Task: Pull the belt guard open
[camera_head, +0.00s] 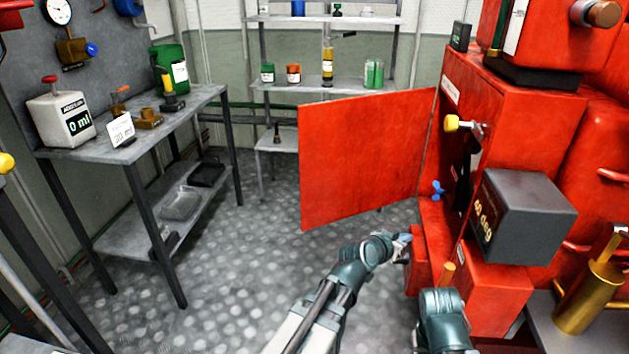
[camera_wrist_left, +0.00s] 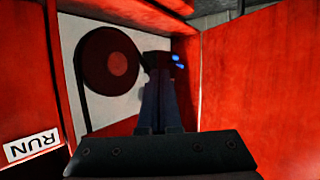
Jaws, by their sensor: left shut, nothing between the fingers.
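The belt guard (camera_head: 365,160) is a flat red panel that stands swung out from the red machine (camera_head: 550,120), hinged on its right edge in the head view. A red panel that looks like it fills the right of the left wrist view (camera_wrist_left: 260,75). My left gripper (camera_head: 403,240) is low in front of the machine, below the guard's lower right corner. Its fingers (camera_wrist_left: 160,95) are shut and empty, pointing toward the opened recess. A dark pulley with a red hub (camera_wrist_left: 115,65) shows in there. My right arm shows only in part at the bottom; its gripper is out of sight.
A dark grey box marked "40 deg" (camera_head: 525,215) juts from the machine to the right of my left gripper. A yellow knob (camera_head: 452,123) and a blue valve handle (camera_head: 438,190) stick out nearby. A grey workbench (camera_head: 135,145) stands left. The floor between is clear.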

